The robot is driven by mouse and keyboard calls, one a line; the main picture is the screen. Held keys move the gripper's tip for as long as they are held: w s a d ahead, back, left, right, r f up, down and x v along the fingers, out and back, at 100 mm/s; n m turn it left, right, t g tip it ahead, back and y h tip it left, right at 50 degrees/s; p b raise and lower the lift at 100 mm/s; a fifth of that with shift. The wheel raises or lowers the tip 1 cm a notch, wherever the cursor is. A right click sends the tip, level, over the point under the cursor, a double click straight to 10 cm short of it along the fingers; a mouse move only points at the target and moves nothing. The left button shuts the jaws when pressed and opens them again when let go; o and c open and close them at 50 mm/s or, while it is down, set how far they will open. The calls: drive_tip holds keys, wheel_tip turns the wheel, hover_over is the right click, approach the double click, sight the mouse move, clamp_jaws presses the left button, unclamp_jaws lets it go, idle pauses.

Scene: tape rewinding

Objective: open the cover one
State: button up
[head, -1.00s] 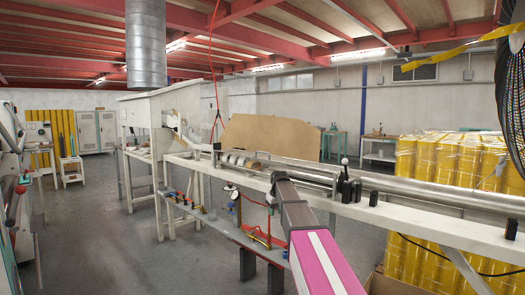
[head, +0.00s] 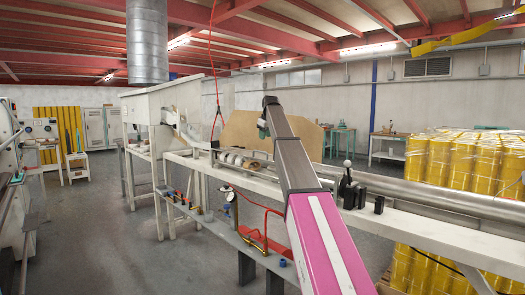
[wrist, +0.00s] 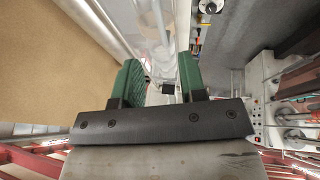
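My gripper (head: 262,129) is at the far end of my raised arm, in front of the wooden board, above and behind the white machine bench (head: 420,229). The wrist view shows its two green fingers spread apart, with nothing held between them; my gripper is open (wrist: 161,80). Beyond the fingers in the wrist view is a shiny, partly see-through part (wrist: 157,25) of the machine. I cannot tell for sure whether it is the cover. In the head view several rollers (head: 235,158) lie on the bench left of my arm.
A black lever block (head: 348,190) stands on the bench right of my arm, beside a long metal tube (head: 450,200). A wooden board (head: 240,130) stands behind. Yellow wrapped rolls (head: 465,170) fill the right side. The grey floor at left is clear.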

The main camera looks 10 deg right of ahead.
drive_tip(key=x, duration=0.9)
drive_tip(key=shift+f, duration=0.2)
clamp_jaws()
